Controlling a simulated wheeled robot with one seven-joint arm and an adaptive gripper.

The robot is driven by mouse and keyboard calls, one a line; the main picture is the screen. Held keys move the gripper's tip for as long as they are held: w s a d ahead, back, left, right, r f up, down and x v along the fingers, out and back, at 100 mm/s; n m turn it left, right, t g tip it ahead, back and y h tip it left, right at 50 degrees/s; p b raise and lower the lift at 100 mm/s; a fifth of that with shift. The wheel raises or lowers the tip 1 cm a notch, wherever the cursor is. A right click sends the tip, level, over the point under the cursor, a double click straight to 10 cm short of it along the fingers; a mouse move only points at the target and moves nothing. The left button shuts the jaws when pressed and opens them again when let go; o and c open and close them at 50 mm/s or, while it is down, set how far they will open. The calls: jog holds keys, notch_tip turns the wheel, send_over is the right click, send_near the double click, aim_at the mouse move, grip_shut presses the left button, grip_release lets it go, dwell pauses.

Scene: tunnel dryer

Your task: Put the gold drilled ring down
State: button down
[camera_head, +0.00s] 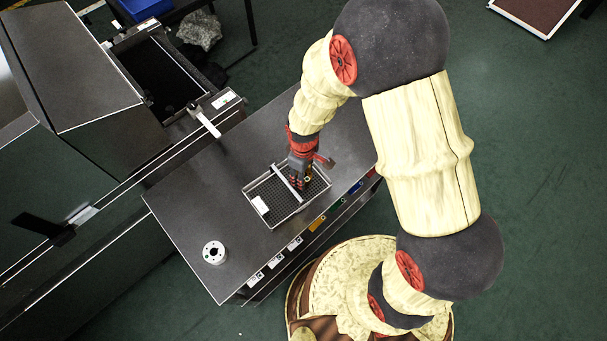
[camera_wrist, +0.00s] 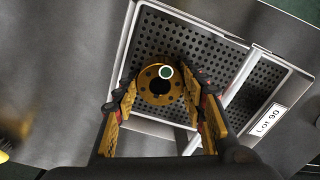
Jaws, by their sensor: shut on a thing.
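My gripper (camera_head: 300,181) reaches down over a perforated metal tray (camera_head: 246,190) on the dark worktop. In the wrist view my gripper (camera_wrist: 158,108) has its two fingers on either side of the gold drilled ring (camera_wrist: 147,93) and is shut on it. The ring is a flat gold disc with a centre hole and smaller holes around it. It is over one perforated compartment of the tray (camera_wrist: 123,54). I cannot tell whether it touches the tray floor. In the head view my gripper mostly hides the ring.
A divider bar (camera_head: 287,183) crosses the tray. A white label reading "Lot 90" (camera_wrist: 268,119) is on the tray's other side. A silver ring-shaped part (camera_head: 214,252) stands on the worktop (camera_head: 190,190) at lower left. The worktop between is clear. A dark dryer housing (camera_head: 80,60) is at upper left.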

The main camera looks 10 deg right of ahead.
jog(key=c, duration=1.3)
grip_release()
jog(key=shift+c, duration=0.2)
jog(key=d+r+m+t+p, duration=0.2)
jog(key=d+r+m+p, duration=0.1)
jog(key=r, duration=1.9)
jog(key=s+d+r+m+t, duration=0.1)
jog(key=s+d+r+m, duration=0.2)
jog(key=s+r, duration=0.3)
jog(key=s+d+r+m+t, duration=0.2)
jog(key=s+d+r+m, duration=0.2)
jog(key=r, duration=0.8)
jog(key=shift+s+d+r+t, duration=0.3)
jog(key=shift+s+d+r, duration=0.1)
jog(key=shift+s+d, duration=0.7)
